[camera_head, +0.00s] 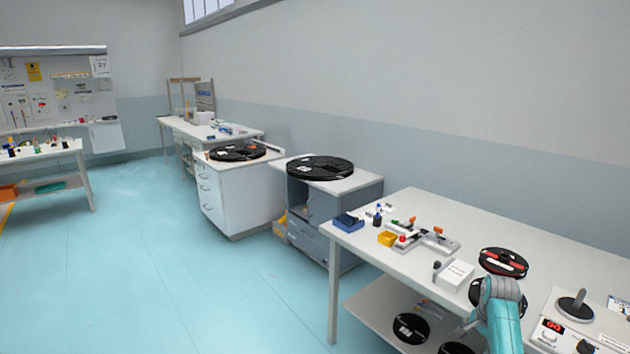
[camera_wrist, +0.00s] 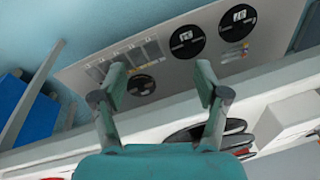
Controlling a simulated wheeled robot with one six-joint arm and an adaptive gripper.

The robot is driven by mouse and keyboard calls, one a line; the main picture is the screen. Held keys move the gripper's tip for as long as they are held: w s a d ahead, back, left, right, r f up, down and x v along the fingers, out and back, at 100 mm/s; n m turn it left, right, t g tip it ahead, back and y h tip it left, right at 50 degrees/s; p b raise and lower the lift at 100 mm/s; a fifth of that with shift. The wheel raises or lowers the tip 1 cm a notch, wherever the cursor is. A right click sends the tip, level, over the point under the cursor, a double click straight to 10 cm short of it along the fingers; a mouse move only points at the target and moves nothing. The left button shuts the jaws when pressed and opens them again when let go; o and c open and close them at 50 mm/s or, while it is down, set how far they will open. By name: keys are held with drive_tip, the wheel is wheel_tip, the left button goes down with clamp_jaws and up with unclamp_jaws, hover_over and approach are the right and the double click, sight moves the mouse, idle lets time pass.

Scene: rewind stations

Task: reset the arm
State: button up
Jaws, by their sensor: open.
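My arm (camera_head: 502,318) shows at the bottom right of the head view, bent over the near worktable (camera_head: 570,258). It partly covers a dark reel there. My gripper (camera_wrist: 161,80) shows in the wrist view with its two fingers wide apart and nothing between them. In that view the fingers lie over the table's front edge (camera_wrist: 262,98), with the lower shelf (camera_wrist: 120,55) seen beyond and below. The gripper's fingers cannot be made out in the head view.
The table holds a red-and-black reel (camera_head: 503,262), a white box (camera_head: 455,275), a fixture (camera_head: 425,238), a blue bin (camera_head: 347,222) and a spindle unit (camera_head: 574,305). Dark reels (camera_head: 410,328) lie on the lower shelf. Cabinets carry large black reels (camera_head: 320,168). The floor (camera_head: 170,270) at left is clear.

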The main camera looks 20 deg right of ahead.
drive_tip(key=s+a+f+n+t+h, duration=0.1)
drive_tip(key=s+a+f+n+t, duration=0.3)
drive_tip(key=a+f, duration=0.6)
drive_tip(key=s+a+f+n, duration=0.2)
drive_tip(key=s+a+f, duration=0.4)
drive_tip(key=a+f, duration=0.45)
drive_tip(key=s+a+n+t, duration=0.2)
drive_tip(key=s+a, duration=0.6)
drive_tip(key=a, duration=0.1)
drive_tip(key=s+a+r+n+t, duration=0.2)
drive_tip(key=s+a+r, duration=0.2)
drive_tip(key=s+a, duration=0.4)
drive_tip(key=s+a+r+n+t+y, duration=0.1)
drive_tip(key=s+a+r+n+t, duration=0.1)
drive_tip(key=s+r, duration=0.8)
drive_tip(key=s+a+r+n+t+y, duration=0.1)
drive_tip(key=s+a+r+n+t, duration=0.2)
drive_tip(key=s+r, duration=0.7)
wheel_tip(320, 180, up, 5)
drive_tip(key=shift+s+a+r+n, duration=0.2)
drive_tip(key=shift+s+a+n, duration=0.15)
drive_tip(key=shift+a+n, duration=0.65)
